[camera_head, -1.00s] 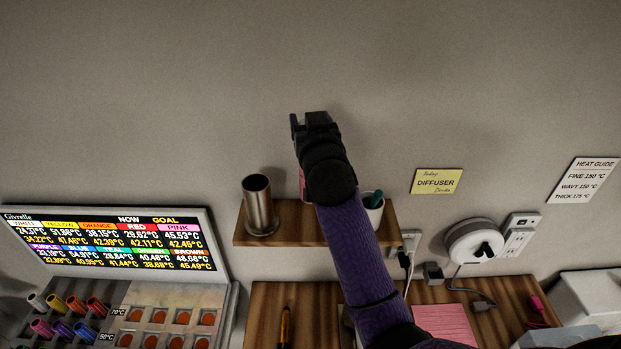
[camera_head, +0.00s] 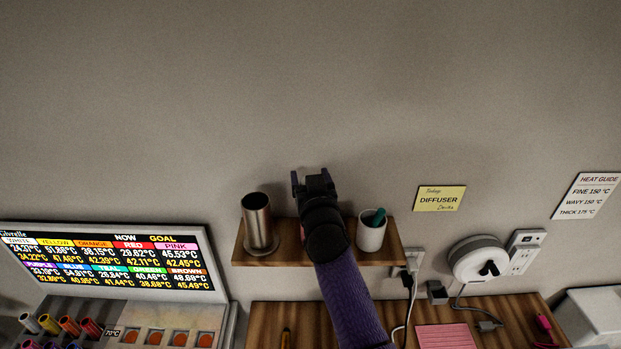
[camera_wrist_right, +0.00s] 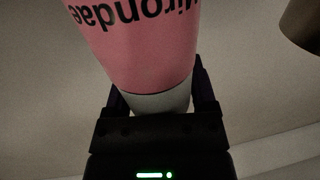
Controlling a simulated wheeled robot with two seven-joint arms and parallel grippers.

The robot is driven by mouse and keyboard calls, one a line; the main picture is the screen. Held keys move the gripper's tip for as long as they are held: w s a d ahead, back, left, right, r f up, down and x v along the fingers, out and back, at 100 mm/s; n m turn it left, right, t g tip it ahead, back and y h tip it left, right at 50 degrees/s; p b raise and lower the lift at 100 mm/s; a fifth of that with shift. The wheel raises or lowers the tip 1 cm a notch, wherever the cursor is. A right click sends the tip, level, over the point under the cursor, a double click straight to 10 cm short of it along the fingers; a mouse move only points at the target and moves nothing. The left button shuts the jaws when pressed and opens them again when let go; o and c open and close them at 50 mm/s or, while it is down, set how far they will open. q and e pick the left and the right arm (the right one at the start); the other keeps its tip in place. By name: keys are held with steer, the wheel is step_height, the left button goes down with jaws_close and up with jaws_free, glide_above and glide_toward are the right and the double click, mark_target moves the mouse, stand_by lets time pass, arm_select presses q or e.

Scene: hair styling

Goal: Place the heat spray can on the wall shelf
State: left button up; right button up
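The heat spray can (camera_wrist_right: 140,45) is pink with dark lettering and a pale band at one end. It fills the upper part of the right wrist view, between the fingers of my right gripper (camera_wrist_right: 162,100). In the head view my right gripper (camera_head: 312,182) is over the wall shelf (camera_head: 285,254), and my arm hides nearly all of the can. The wooden wall shelf carries a metal cylinder at left and a white cup at right. I cannot tell whether the can touches the shelf. My left gripper is not in view.
The metal cylinder (camera_head: 257,225) and the white cup (camera_head: 370,236) with a teal item flank my right gripper closely. A lit temperature screen (camera_head: 110,258) stands left. A cable reel (camera_head: 478,260) hangs right. A wooden counter (camera_head: 263,318) is below.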

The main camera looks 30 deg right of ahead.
steer(key=shift+o, duration=1.4)
steer(key=shift+r, duration=0.1)
steer(key=shift+s+r, duration=0.1)
steer(key=shift+s, duration=0.05)
steer(key=v, duration=1.2)
steer(key=s+a+f+n+g+y, duration=0.1)
steer(key=s+a+f+g+y, duration=0.1)
steer(key=f, duration=0.7)
steer(key=s+a+f+n+g+y, duration=0.1)
steer(key=s+a+f+n+g, duration=0.15)
steer(key=f, duration=0.65)
steer(key=s+a+f+n+g+y, duration=0.1)
steer(key=s+a+f+g+y, duration=0.15)
steer(key=f, duration=0.65)
steer(key=s+d+f+g, duration=0.1)
steer(key=s+f+g, duration=0.2)
steer(key=s, duration=0.6)
steer(key=s+d+f+n+g, duration=0.1)
steer(key=s+f+g, duration=0.2)
steer(key=s+f, duration=0.5)
steer(key=s+d+f+g, duration=0.2)
steer(key=s+f, duration=0.4)
steer(key=s, duration=0.5)
steer(key=shift+g, duration=0.6)
